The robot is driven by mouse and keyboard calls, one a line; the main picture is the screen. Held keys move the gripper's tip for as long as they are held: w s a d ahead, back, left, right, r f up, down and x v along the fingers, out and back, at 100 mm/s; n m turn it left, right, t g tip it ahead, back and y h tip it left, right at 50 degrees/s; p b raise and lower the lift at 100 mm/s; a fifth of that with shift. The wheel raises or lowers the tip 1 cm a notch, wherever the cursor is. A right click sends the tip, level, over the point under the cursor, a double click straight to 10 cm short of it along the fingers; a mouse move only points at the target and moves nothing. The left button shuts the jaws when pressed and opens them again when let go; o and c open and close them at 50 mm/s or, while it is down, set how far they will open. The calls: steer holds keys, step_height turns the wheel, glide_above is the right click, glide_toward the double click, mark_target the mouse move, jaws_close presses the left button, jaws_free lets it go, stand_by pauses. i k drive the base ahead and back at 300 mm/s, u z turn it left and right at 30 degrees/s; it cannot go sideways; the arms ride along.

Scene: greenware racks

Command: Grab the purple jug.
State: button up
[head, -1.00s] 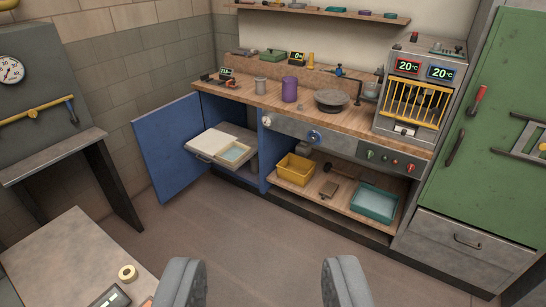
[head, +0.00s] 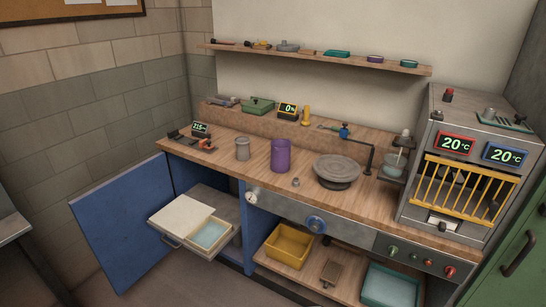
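The purple jug (head: 280,156) stands upright on the wooden worktop (head: 218,165), between a grey metal cup (head: 243,149) on its left and a round grey wheel (head: 337,169) on its right. No handle can be made out on it from here. Nothing stands directly in front of it on the worktop. My gripper does not show in the current head view.
Below, a blue cabinet door (head: 115,228) stands open and a drawer with a white lid (head: 181,218) is pulled out. A caged unit with two 20°C displays (head: 470,170) stands at the right. A shelf (head: 316,58) with small items runs above.

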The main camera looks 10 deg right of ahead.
mark_target(283, 154)
steer(key=i, duration=2.25)
steer(key=z, duration=0.45)
steer(key=i, duration=1)
steer(key=u, duration=0.05)
